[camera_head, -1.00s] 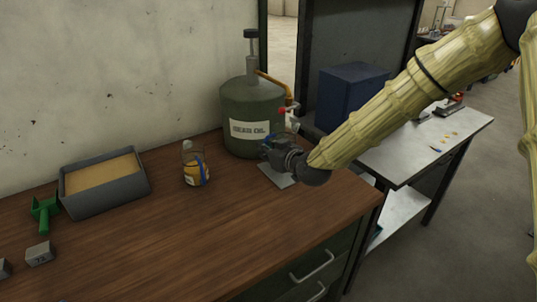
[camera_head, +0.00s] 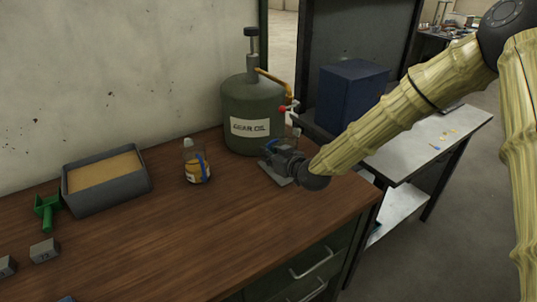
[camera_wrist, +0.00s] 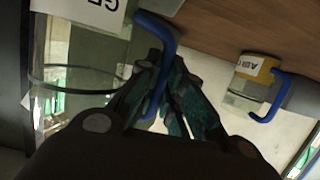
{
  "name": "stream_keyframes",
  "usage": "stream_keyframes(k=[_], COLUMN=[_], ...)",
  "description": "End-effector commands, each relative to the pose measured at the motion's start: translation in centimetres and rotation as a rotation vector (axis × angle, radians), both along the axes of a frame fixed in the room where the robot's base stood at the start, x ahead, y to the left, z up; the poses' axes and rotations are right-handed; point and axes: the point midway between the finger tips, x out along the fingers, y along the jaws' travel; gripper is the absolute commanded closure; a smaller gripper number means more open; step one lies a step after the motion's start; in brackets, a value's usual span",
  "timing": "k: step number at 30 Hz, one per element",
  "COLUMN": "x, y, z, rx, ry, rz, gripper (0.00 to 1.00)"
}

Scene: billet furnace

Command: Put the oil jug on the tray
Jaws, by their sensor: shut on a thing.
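My gripper (camera_head: 271,152) is at the back right of the wooden bench, in front of the green gear oil drum. In the wrist view its fingers (camera_wrist: 166,85) are shut on the blue handle (camera_wrist: 157,32) of a clear oil jug (camera_wrist: 85,75). In the head view the gripper and drum hide most of this jug. A flat grey tray (camera_head: 284,181) lies on the bench under my gripper. I cannot tell whether the jug touches it. A second jug (camera_head: 197,170) with a yellow label and blue handle stands upright to the left; the wrist view also shows it (camera_wrist: 262,85).
The drum (camera_head: 252,108) stands close behind my gripper, with an orange lever and red knob. A sand box (camera_head: 108,195), green scoop (camera_head: 46,212) and grey blocks (camera_head: 44,251) are at left. A blue box (camera_head: 348,98) stands to the right. The bench's front middle is clear.

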Motion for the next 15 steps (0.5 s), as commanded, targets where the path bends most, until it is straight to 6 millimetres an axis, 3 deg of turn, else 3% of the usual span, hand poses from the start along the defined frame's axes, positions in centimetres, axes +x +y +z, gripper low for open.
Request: stream_keyframes(k=[2,3,6,15], x=[0.02,0.0,-0.01,-0.01], y=[0.01,0.0,-0.02,-0.02], z=[-0.26,-0.18,-0.18,-0.09], rx=[0.0,0.0,0.0,0.0], ry=[-0.001,0.0,0.0,0.0], rz=[0.0,0.0,0.0,0.0], gripper=[1.0,0.83,0.69,0.69])
